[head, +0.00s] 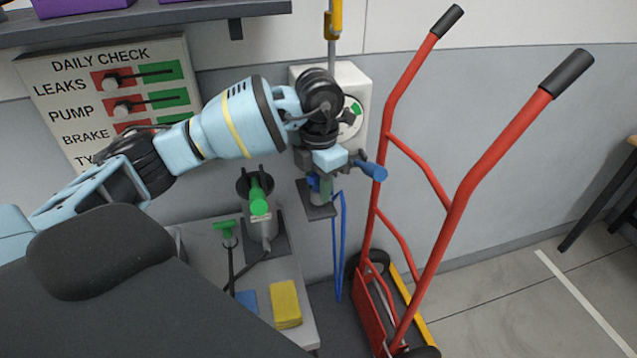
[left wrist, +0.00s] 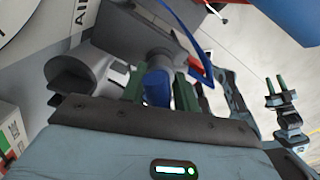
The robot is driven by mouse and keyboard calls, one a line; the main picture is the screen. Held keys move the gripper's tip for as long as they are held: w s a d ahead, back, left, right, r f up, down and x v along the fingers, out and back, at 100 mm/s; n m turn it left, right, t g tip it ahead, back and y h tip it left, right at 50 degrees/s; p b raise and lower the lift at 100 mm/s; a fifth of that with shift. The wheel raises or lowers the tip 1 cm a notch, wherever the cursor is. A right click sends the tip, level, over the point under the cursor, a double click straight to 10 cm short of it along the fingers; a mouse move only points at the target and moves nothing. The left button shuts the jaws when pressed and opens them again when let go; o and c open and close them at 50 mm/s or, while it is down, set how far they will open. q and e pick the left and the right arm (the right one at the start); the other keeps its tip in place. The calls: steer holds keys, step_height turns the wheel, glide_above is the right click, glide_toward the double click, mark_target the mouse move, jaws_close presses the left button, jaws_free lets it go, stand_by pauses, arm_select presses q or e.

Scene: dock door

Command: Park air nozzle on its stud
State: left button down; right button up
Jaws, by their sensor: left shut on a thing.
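My left gripper (head: 322,186) is in front of the white air box on the wall. It is shut on the blue air nozzle, whose blue part shows between the green fingers in the left wrist view (left wrist: 157,87). A grey bracket plate (head: 317,211) with a grey round part is just below the fingers. I cannot tell whether the nozzle touches it, and the stud is not clearly made out. A blue hose (head: 338,260) hangs below. My right gripper (left wrist: 279,98) shows small at the right of the left wrist view, away from the nozzle; its opening is unclear.
A blue cylinder (head: 370,170) sticks out just right of the gripper. A red hand truck (head: 455,215) stands close on the right. A grey bench (head: 300,325) with a yellow block (head: 285,303) and a green-handled device (head: 259,200) is below left. A check board (head: 110,95) is behind.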

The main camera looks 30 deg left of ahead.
stand_by(0.7)
arm_select(q)
steer(key=shift+f, duration=0.7)
stand_by(0.4)
steer(key=c, duration=1.3)
jaws_free()
steer(key=shift+c, duration=0.2)
